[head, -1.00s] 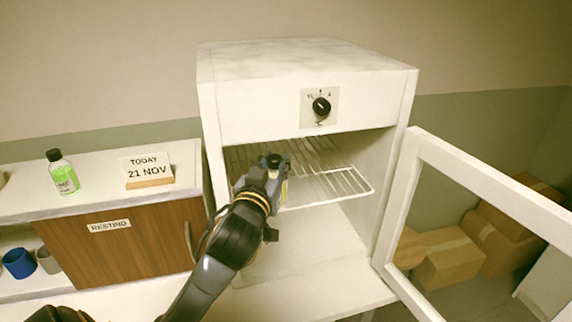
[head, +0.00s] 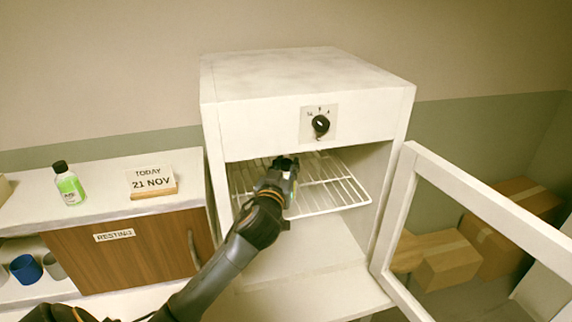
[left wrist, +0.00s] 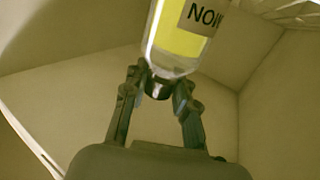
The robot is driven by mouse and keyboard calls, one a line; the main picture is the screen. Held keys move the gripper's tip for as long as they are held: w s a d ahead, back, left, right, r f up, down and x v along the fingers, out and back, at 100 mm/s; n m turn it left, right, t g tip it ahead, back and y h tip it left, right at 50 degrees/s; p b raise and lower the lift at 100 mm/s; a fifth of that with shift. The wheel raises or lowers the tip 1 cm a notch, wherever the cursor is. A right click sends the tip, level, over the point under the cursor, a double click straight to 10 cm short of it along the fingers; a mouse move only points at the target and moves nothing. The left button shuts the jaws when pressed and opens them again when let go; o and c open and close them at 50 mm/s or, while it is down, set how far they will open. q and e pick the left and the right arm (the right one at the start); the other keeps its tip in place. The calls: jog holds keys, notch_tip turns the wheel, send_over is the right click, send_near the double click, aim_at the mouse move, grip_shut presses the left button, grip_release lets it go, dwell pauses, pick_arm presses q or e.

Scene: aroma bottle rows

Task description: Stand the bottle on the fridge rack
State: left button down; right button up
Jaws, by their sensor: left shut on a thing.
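My left gripper (head: 284,165) reaches into the open fridge (head: 305,75), over the wire rack (head: 335,193). It is shut on a bottle, which the left wrist view shows best. That bottle (left wrist: 180,38) is clear with yellow contents and a label with dark letters, partly cut off by the frame. In the head view the gripper mostly hides the bottle, so I cannot tell whether it touches the rack. The rest of the rack looks empty. My right gripper is not in view.
The fridge door (head: 398,205) stands open to the right. A counter (head: 110,215) on the left holds a green bottle (head: 69,187) and a date sign (head: 152,181). Cardboard boxes (head: 447,262) lie on the floor at right. Blue (head: 26,268) and grey cups sit on the lower shelf.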

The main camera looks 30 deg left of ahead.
pick_arm(q)
jog(key=shift+f, duration=0.1)
jog(key=c, duration=1.1)
grip_release()
jog(key=shift+o, duration=0.2)
jog(key=shift+r, duration=0.2)
jog(key=shift+s+d+f, duration=0.15)
jog(key=shift+s+f, duration=0.05)
jog(key=shift+s, duration=0.1)
jog(key=b+v, duration=0.3)
jog(key=v, duration=0.8)
jog(key=shift+s, duration=0.2)
